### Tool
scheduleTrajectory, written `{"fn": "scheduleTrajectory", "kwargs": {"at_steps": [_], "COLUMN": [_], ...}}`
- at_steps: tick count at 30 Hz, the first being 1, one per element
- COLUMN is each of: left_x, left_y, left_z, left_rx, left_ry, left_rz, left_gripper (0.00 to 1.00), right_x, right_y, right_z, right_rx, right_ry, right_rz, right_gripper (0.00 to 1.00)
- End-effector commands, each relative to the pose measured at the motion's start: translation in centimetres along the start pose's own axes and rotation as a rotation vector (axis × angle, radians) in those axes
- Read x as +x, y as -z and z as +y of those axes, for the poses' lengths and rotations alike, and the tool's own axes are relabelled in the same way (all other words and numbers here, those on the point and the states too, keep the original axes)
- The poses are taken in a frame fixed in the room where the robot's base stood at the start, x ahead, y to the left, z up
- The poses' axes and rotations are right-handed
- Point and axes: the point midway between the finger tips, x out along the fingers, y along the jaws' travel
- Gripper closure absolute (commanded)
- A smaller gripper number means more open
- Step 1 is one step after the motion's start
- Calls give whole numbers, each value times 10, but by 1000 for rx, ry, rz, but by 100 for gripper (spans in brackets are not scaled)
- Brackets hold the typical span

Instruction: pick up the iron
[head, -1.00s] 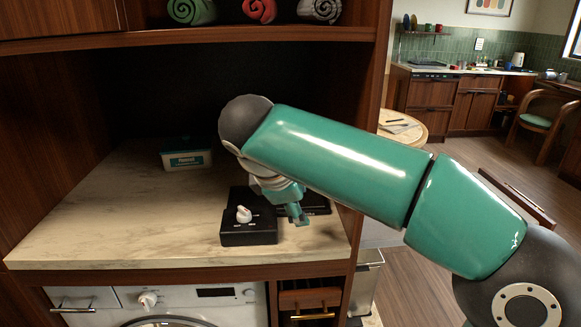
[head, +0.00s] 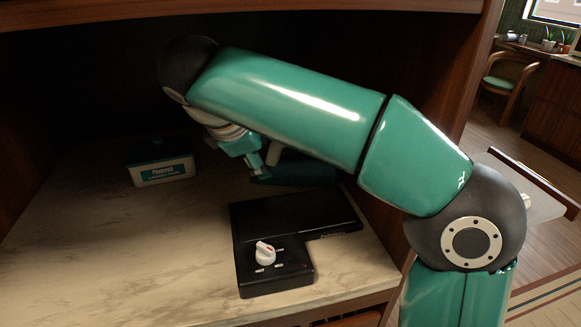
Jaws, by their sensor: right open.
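A dark teal object (head: 305,173), which looks like the iron, lies on the counter behind the black hot plate. My right forearm hides its upper part, so its full shape cannot be made out. My right gripper (head: 262,165) is open and points down at the left end of this object. It is close to it, but I cannot tell whether they touch. My left gripper is not in view.
A black hot plate (head: 285,222) with a white knob (head: 265,253) sits in front of the gripper. A white tub (head: 162,170) with a dark lid stands to the left. The counter (head: 110,255) is bare at front left. A shelf edge (head: 300,8) runs overhead.

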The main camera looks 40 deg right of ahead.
Motion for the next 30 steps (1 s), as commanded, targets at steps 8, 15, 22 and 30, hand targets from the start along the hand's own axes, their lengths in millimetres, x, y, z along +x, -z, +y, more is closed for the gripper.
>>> {"fn": "scheduleTrajectory", "kwargs": {"at_steps": [8, 15, 22, 30], "left_x": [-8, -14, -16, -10], "left_y": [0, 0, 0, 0], "left_z": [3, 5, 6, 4], "left_rx": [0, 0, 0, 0], "left_ry": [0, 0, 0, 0], "left_rz": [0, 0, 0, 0], "left_gripper": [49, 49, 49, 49], "right_x": [34, 56, 64, 104], "right_y": [-28, -43, -48, -50], "right_z": [39, 64, 73, 75], "right_rx": [14, 13, 12, 11], "right_ry": [5, 4, 4, 6], "right_rz": [-8, -7, -8, -7], "right_gripper": [44, 44, 44, 44]}}
